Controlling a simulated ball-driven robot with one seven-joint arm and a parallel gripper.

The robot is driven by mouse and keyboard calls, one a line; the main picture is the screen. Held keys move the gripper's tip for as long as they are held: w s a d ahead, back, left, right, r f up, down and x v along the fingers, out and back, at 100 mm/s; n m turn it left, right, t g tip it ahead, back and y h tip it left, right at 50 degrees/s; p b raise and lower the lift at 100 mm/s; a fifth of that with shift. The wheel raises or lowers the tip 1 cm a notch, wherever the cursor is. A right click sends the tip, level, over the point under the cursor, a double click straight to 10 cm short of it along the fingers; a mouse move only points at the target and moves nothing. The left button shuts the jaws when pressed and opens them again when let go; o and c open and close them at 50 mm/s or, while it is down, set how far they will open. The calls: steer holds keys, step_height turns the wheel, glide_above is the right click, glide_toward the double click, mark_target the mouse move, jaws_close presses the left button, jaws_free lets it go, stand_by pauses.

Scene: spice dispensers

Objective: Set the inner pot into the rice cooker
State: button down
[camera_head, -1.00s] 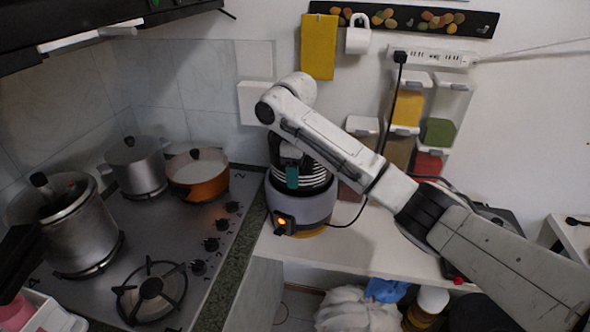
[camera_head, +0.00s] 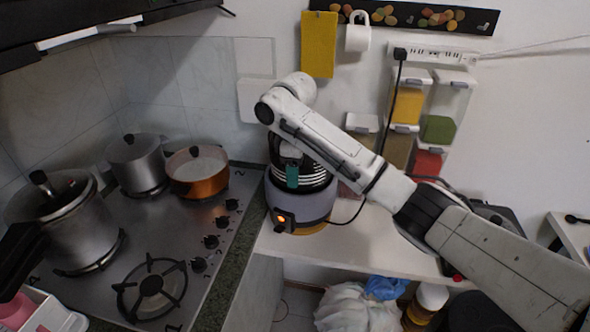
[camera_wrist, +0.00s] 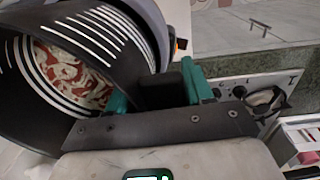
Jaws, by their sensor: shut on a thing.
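The inner pot (camera_head: 320,176) is black with white stripes. It stands upright in or just over the mouth of the grey-lavender rice cooker (camera_head: 303,204) on the counter; the cooker's wall hides its lower part, so how deep it sits is unclear. In the wrist view, the pot (camera_wrist: 20,90) is open, with red-and-white contents inside, and the cooker's curved side (camera_wrist: 154,22) shows beyond it. My gripper (camera_head: 292,176) is at the pot's near side, shut on it. Its green fingers (camera_wrist: 160,85) flank a black block at the pot's edge.
The stove at left holds a pressure cooker (camera_head: 70,225), a grey pot (camera_head: 137,165) and an orange pan (camera_head: 200,178). Spice dispensers (camera_head: 408,108) hang on the wall behind my arm. The cooker's black cord runs to a power strip (camera_head: 440,57). Some white counter shows right of the cooker.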

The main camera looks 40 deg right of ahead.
mark_target(295, 199)
steer(key=shift+f+b, duration=2.1)
steer(key=shift+f, duration=2.9)
stand_by(0.7)
steer(key=shift+c, duration=1.8)
jaws_free()
steer(key=shift+f, duration=0.1)
steer(key=shift+s+f, duration=0.1)
steer(key=shift+f, duration=0.05)
step_height(295, 199, up, 10)
steer(key=shift+a+f+p, duration=0.1)
steer(key=shift+f+p, duration=0.1)
steer(key=shift+p, duration=0.15)
steer(key=shift+r, duration=0.75)
steer(key=shift+a, duration=0.1)
